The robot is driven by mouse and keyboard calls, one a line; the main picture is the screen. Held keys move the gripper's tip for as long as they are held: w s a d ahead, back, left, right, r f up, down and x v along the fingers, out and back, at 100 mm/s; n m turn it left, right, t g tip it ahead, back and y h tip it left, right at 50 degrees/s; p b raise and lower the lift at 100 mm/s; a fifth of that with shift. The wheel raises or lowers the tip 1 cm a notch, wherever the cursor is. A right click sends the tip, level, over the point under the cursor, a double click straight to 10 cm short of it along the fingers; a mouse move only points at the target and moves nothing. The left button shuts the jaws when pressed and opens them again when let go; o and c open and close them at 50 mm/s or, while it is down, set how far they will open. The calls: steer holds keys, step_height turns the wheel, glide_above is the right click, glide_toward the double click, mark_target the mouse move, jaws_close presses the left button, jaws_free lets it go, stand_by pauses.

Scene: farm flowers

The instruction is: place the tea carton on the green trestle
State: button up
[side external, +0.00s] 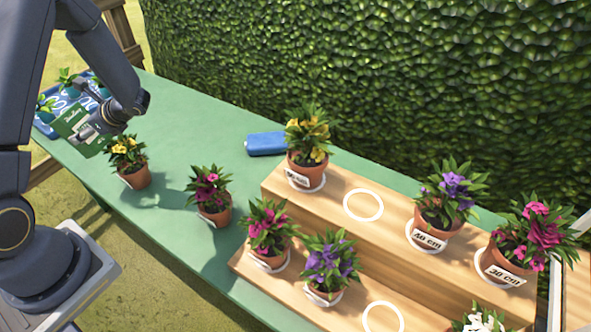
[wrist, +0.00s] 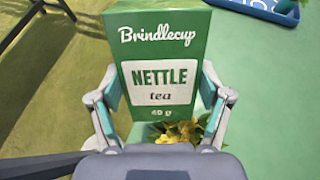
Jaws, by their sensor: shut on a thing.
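The tea carton (wrist: 157,60) is a green box with a white label reading "Brindlecup NETTLE tea 40 g". My gripper (wrist: 163,95) has a finger on each side of it and is shut on it. In the side external view the carton (side external: 72,124) is at the left, held above the table's left end, with my gripper (side external: 98,128) at its right side. The green trestle (side external: 190,133) is the long green table under the pots and the wooden steps. In the wrist view the carton hides part of the table beneath it.
A yellow-flowered pot (side external: 132,165) stands close to my gripper, with a pink-flowered pot (side external: 211,197) to its right. A blue patterned tray (side external: 44,127) with plants is at the left end. A blue case (side external: 266,144) lies near wooden steps (side external: 330,197) bearing several pots. Green surface between is clear.

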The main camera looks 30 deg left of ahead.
steer(key=w+a+f+m+t+y, duration=0.1)
steer(key=w+a+f+y, duration=0.1)
steer(key=w+f, duration=0.2)
steer(key=w+a+f+m+t+y, duration=0.2)
steer(key=w+a+f, duration=0.1)
steer(key=w, duration=0.3)
steer(key=w+a+f+m+t+y, duration=0.1)
steer(key=w+a+f+y, duration=0.1)
steer(key=w+f, duration=0.4)
steer(key=shift+a+f+t, duration=0.1)
steer(key=shift+a+t, duration=0.3)
steer(key=shift+w+f, duration=0.15)
steer(key=shift+f, duration=1.5)
steer(key=shift+f, duration=0.1)
steer(key=o, duration=1.1)
